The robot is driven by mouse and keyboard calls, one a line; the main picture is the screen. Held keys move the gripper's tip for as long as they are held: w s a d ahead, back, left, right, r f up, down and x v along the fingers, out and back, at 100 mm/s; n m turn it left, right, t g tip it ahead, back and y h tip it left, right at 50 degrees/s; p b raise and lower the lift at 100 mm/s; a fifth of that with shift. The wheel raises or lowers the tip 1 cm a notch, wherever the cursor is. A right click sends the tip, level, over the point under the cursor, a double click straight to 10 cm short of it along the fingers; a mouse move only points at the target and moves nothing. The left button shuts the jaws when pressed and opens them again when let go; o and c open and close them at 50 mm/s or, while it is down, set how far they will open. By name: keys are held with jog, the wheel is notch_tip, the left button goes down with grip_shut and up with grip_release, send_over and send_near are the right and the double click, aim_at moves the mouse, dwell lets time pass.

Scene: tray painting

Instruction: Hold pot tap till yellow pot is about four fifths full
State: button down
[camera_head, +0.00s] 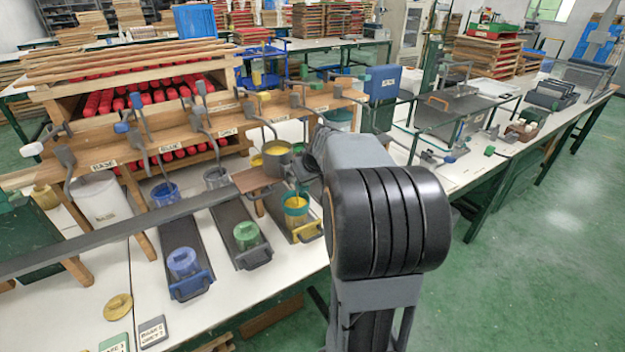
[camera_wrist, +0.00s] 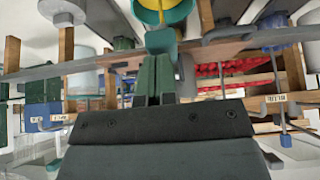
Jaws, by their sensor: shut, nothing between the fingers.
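The exact paint level is hard to judge. My gripper (camera_wrist: 157,58) is shut and empty, its green fingertips close to a small teal block (camera_wrist: 160,40). I cannot tell whether they touch it. The tap lever is not clearly visible.
A blue pot (camera_head: 182,262) and a green pot (camera_head: 246,236) stand on neighbouring ramps to the left. A wooden rack (camera_head: 110,150) with several taps runs above the ramps. A yellow lid (camera_head: 117,307) lies on the white table. Green floor is open at the right.

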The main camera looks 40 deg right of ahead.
jog(key=shift+s+a+f+b, duration=0.1)
jog(key=shift+f+b, duration=0.45)
jog(key=shift+f, duration=0.1)
jog(key=shift+s+f, duration=0.15)
dwell(1.1)
dwell(4.0)
jog(key=shift+r, duration=0.5)
jog(key=p+v, duration=0.2)
jog(key=v, duration=1.1)
jog(key=shift+r, duration=0.25)
